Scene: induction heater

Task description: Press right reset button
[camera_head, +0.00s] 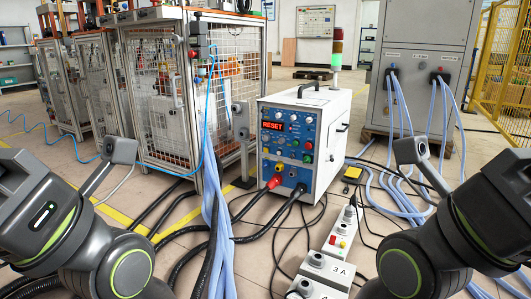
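The induction heater (329,140) is a white cabinet with a blue front panel (288,150) in the middle of the view. Its red-lit display (273,126) reads RESET. Small round knobs and buttons cover the panel. A red button (308,145) is on its right side, with a green one (307,158) just below. The labels are too small to read, so I cannot tell which is the right reset button. My two arms come in from the lower left and lower right, both clear of the heater. No gripper fingers show.
A caged machine (165,92) stands left of the heater. A grey cabinet (425,55) with blue hoses stands behind right. Button boxes (322,270) sit on the floor in front, among black cables. Blue hoses (215,215) hang at left centre.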

